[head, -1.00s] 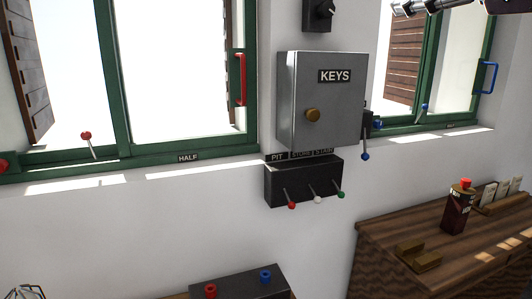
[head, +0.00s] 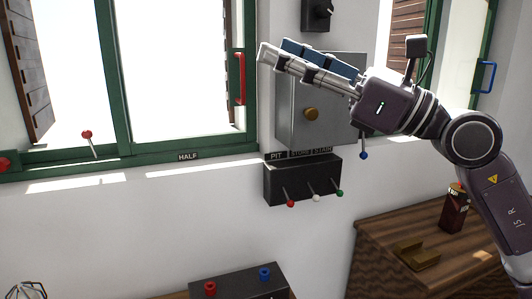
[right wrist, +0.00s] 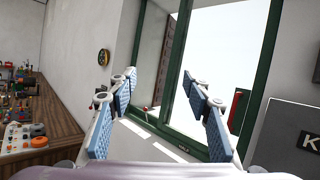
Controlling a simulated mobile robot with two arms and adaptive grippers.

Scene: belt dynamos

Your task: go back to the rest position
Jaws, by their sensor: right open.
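My right gripper (head: 280,55) is raised in front of the wall in the head view, its arm coming in from the right. It points left and covers the top of the grey key box (head: 295,125). In the right wrist view the right gripper (right wrist: 160,90) shows its two blue-padded fingers spread apart, with nothing between them. Beyond the fingers is the green-framed window (right wrist: 178,75). My left gripper is in neither view.
A black switch box (head: 300,180) with red, white and green-tipped levers is under the key box. A wooden desk (head: 400,225) with a dark bottle (head: 455,208) stands at right. A black box (head: 238,284) with red and blue knobs is below. A cluttered bench (right wrist: 50,130) shows at left.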

